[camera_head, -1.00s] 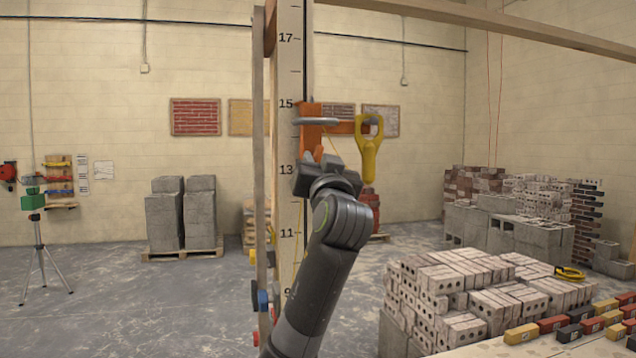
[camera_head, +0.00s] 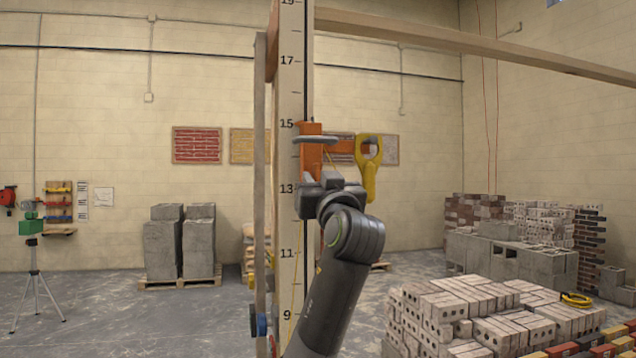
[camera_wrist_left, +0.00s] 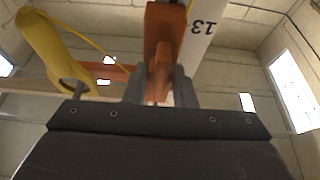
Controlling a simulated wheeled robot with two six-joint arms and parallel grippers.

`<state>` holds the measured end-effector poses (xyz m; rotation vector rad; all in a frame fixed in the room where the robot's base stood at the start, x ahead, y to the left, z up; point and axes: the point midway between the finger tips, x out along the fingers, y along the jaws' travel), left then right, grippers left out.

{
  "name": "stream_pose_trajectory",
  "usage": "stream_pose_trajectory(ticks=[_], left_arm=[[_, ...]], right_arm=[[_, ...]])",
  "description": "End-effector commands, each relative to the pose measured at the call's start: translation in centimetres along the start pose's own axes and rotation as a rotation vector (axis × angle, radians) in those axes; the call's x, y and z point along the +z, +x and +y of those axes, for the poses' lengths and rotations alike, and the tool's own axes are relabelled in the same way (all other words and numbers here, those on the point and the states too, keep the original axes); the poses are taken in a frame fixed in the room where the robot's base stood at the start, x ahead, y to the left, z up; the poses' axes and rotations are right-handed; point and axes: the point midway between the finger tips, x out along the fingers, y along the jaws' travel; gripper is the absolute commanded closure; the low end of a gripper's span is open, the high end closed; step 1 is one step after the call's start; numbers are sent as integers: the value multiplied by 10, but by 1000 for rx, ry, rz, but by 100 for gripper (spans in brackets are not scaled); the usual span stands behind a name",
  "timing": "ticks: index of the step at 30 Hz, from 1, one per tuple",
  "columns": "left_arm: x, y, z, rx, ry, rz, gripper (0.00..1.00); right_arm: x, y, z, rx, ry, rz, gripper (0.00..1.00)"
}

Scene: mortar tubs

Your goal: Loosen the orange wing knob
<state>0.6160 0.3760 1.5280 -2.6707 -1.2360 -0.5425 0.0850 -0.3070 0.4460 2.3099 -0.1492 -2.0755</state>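An orange bracket (camera_head: 311,155) is clamped on the numbered pole (camera_head: 291,225) near the 15 mark. My left gripper (camera_head: 322,182) reaches up to the bracket's underside from below. In the left wrist view, the orange wing knob (camera_wrist_left: 161,72) hangs below the bracket, between the two fingers of my left gripper (camera_wrist_left: 160,88). The fingers are close together, with the knob filling nearly all of the narrow gap. In the head view the knob is hidden behind the fingers. My right gripper is not in view.
A yellow looped handle (camera_head: 369,168) hangs on the bracket's side arm, close right of my gripper; it also shows in the wrist view (camera_wrist_left: 48,45). A brick stack (camera_head: 455,310) stands at the lower right.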

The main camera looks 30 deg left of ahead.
Motion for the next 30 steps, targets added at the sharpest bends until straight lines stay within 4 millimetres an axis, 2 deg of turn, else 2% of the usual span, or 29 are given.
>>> stream_pose_trajectory(ticks=[1,5,13,17,20,30], left_arm=[[-1,0,0,0,0,1,70],[0,0,0,0,0,1,55],[0,-1,0,0,1,0,55],[2,-10,1,2,0,0,55],[4,-28,1,3,-3,1,55],[4,-109,2,6,-6,-1,55]], right_arm=[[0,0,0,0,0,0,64],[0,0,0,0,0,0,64],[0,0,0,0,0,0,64],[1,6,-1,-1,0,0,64],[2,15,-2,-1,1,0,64],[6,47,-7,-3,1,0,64]])
